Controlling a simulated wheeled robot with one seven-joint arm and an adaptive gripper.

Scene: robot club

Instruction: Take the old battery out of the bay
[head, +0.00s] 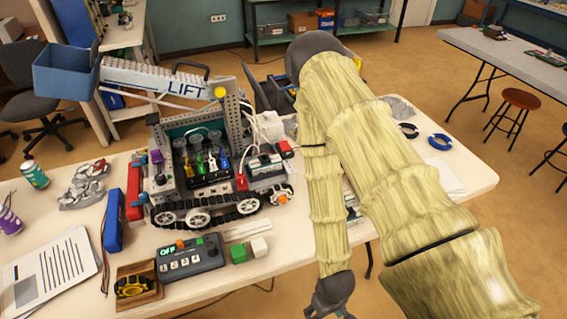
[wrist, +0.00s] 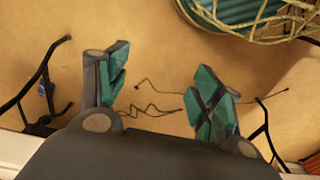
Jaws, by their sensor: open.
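A tracked model robot (head: 205,205) stands on the white table in the head view, with a grey-white beam marked LIFT (head: 155,77) on top. A dark box with a pale label (head: 264,168) sits in its right side, beside a small red part (head: 285,148); it looks like the battery in its bay, but I cannot be sure. In the wrist view my gripper (wrist: 163,78) is open and empty, its teal fingers apart above the floor. In the head view my arm comes down right of the model, and its dark end is cut off at the bottom edge.
Blue rings (head: 440,141) lie at the table's right end.

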